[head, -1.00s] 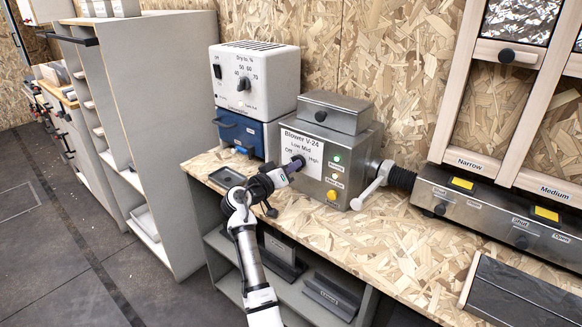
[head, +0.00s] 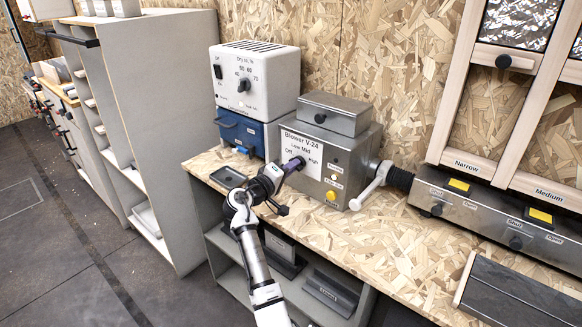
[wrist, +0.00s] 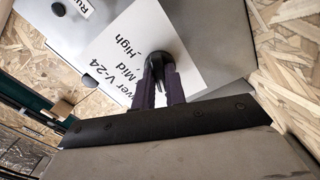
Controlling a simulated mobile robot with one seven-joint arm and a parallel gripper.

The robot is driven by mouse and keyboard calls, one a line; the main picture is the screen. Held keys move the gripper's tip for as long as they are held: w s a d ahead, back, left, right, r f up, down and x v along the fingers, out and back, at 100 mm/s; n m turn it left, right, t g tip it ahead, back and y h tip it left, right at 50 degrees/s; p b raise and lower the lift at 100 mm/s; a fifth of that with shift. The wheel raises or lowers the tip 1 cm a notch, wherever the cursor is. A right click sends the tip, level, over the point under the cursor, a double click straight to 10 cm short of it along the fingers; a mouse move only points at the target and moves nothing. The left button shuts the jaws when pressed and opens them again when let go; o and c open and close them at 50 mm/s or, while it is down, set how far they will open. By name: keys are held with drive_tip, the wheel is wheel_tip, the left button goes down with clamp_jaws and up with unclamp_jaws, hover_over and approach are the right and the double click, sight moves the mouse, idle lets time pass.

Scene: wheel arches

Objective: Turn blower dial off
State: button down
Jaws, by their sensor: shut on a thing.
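The blower V-24 (head: 362,150) is a steel box on the bench, with a white label (head: 303,136) reading Off, Low, Mid and High. Its dark dial (head: 301,160) sits on the label's lower part; the wrist view shows the round black dial (wrist: 159,58) close up. My gripper (head: 295,166) reaches the dial from the front left. In the wrist view its purple fingers (wrist: 162,75) are shut on the dial from both sides. The fingers cover part of the dial, and I cannot tell which setting it points to.
A white and blue dryer unit (head: 262,85) stands behind on the left. A lever (head: 372,187) and black hose are right of the blower. A small dark tray (head: 228,177) lies front left. The bench's right middle is clear.

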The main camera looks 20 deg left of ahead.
idle(0.4)
drive_tip(key=c, duration=1.4)
unclamp_jaws()
drive_tip(key=shift+c, duration=0.2)
drive_tip(key=shift+s, duration=0.1)
drive_tip(key=b+v, duration=0.3)
drive_tip(key=v, duration=1)
drive_tip(key=shift+s+a, duration=0.15)
drive_tip(key=shift+s, duration=0.2)
